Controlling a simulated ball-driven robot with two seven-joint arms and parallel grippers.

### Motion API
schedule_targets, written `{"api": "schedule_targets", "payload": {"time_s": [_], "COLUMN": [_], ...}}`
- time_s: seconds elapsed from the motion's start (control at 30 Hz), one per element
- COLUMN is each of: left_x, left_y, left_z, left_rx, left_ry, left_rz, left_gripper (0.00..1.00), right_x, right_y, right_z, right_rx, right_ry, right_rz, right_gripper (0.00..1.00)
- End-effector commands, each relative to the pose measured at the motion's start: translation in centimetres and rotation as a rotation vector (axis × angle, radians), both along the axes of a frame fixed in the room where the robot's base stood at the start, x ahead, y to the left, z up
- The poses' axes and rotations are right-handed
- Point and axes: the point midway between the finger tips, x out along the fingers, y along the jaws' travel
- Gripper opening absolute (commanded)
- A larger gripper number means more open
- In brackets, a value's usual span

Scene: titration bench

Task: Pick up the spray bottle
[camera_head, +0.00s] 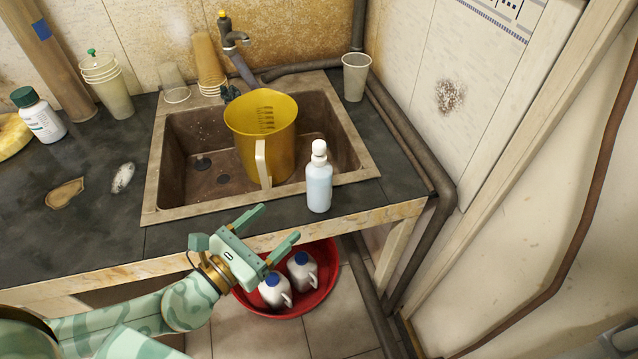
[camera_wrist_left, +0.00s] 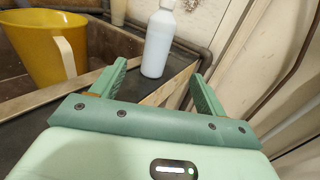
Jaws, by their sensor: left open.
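The spray bottle (camera_head: 319,185) is pale blue-white with a white top. It stands upright at the front right edge of the sink counter, just right of the yellow jug. My left gripper (camera_head: 281,224) is open and empty, in front of the counter edge, to the left of and nearer than the bottle. In the left wrist view the bottle (camera_wrist_left: 158,45) stands beyond and between the two open fingers (camera_wrist_left: 160,82), apart from them; its top is cut off by the picture's edge. My right gripper is not in view.
A yellow measuring jug (camera_head: 243,137) stands in the brown sink (camera_head: 150,202). A clear cup (camera_head: 355,80) stands behind the bottle. A red basin (camera_head: 318,303) with white jugs (camera_head: 302,270) is on the floor below. A pipe (camera_head: 405,150) runs along the right. Dark counter at left front is mostly free.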

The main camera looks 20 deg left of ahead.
Motion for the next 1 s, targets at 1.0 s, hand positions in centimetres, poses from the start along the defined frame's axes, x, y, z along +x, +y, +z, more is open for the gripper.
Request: {"api": "schedule_targets", "payload": {"time_s": [1.0], "left_x": [14.9], "left_y": [-5.6], "left_z": [0.3], "left_rx": [0.009], "left_ry": [-0.005], "left_rz": [-0.007], "left_gripper": [0.74], "right_x": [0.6], "right_y": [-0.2], "right_z": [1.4], "right_rx": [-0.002], "right_ry": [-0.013], "right_rz": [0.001], "right_gripper": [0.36]}}
